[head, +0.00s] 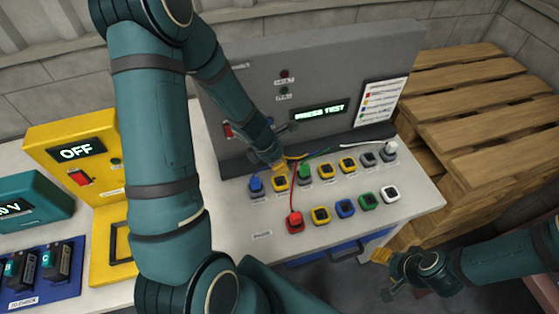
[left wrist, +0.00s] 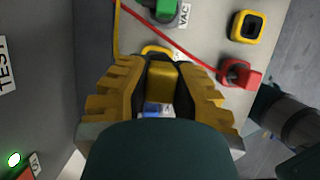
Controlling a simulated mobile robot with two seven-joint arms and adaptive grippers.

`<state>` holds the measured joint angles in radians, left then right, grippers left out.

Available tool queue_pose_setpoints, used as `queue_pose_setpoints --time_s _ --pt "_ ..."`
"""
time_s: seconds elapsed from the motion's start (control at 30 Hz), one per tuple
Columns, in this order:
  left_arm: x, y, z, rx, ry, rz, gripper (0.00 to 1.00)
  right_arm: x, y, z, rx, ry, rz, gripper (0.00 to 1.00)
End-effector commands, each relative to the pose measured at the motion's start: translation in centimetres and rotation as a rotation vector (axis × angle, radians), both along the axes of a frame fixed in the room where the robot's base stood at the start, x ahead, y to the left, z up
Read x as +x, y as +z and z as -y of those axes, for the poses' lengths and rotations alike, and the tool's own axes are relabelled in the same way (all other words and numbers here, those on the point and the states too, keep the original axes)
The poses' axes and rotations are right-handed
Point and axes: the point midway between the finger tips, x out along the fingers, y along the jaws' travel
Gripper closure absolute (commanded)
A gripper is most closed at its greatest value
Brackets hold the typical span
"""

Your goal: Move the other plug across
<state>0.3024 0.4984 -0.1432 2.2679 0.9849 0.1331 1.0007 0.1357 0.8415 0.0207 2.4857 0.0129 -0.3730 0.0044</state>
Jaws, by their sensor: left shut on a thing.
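My left gripper (head: 277,164) reaches down over the back row of sockets and is shut on a yellow plug (left wrist: 163,82) with a yellow cable. The plug is above or at the yellow socket (head: 279,184); I cannot tell whether it is seated. A red plug (head: 294,219) with a red cable stands in the front row's left socket, and also shows in the left wrist view (left wrist: 240,74). A green plug (head: 304,171), a blue plug (head: 256,183) and a white plug (head: 390,149) stand in the back row. My right gripper (head: 383,272) hangs off the bench's front right; its jaws are unclear.
A yellow unit (head: 75,155) reads "OFF". Wooden pallets (head: 460,90) stand right.

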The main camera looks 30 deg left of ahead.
Motion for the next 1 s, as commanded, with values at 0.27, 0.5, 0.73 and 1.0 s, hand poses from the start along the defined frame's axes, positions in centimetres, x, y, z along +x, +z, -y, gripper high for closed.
queue_pose_setpoints --time_s 0.27,0.5,0.73,1.0 --pt "0.0 -1.1 0.0 0.000 0.000 0.000 1.00 0.0 -1.2 0.0 -0.002 0.000 -0.001 0.52" --pt "0.0 -3.3 0.0 0.000 0.000 0.000 1.00 -0.1 -3.4 -0.1 -0.004 0.003 -0.005 0.52" --pt "0.0 -4.7 0.0 0.000 0.000 0.000 1.00 -0.7 -4.8 -0.2 0.000 0.013 -0.019 0.52" --pt "0.0 -4.7 0.0 -0.001 0.000 0.001 1.00 -0.8 -4.8 -0.3 0.000 0.015 -0.020 0.52"
